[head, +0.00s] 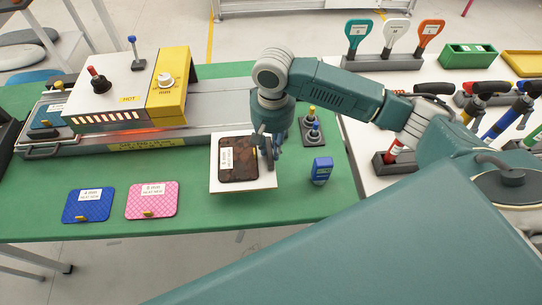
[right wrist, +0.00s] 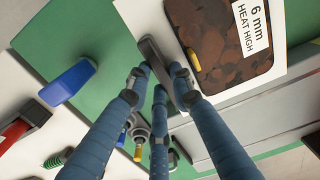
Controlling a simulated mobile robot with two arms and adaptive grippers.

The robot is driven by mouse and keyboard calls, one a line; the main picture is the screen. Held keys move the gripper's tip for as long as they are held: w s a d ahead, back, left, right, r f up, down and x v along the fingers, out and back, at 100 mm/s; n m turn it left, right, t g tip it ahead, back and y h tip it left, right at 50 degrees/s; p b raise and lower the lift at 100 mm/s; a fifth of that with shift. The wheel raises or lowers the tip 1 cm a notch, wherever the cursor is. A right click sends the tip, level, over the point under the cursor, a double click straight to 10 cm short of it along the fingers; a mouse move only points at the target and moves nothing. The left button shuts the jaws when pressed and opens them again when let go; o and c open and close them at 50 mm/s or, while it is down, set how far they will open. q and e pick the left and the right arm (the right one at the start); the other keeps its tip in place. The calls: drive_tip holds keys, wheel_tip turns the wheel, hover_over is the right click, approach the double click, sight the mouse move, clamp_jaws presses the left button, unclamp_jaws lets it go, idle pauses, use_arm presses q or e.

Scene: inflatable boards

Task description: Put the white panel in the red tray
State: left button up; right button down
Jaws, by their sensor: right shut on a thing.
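The white panel (head: 244,187) is a square white board, with a brown mottled board (head: 238,162) labelled "6 mm HEAT HIGH" on its face. It shows near the middle of the green table; I cannot tell whether it is lifted. My right gripper (head: 265,150) is at its right edge. In the right wrist view, the blue fingers (right wrist: 166,88) close around a grey bar (right wrist: 152,58) at the edge of the white panel (right wrist: 150,22), beside the brown board's yellow tab. No red tray shows. My left gripper is out of view.
A hot press (head: 130,85) with a yellow end stands behind left. Blue (head: 87,206) and pink (head: 152,205) boards lie front left. Green (head: 468,55) and yellow (head: 522,62) trays sit far right.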

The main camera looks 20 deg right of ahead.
drive_tip(key=shift+f, duration=2.85)
drive_tip(key=shift+f+p, duration=0.1)
drive_tip(key=shift+p, duration=0.2)
drive_tip(key=c, duration=1.5)
unclamp_jaws()
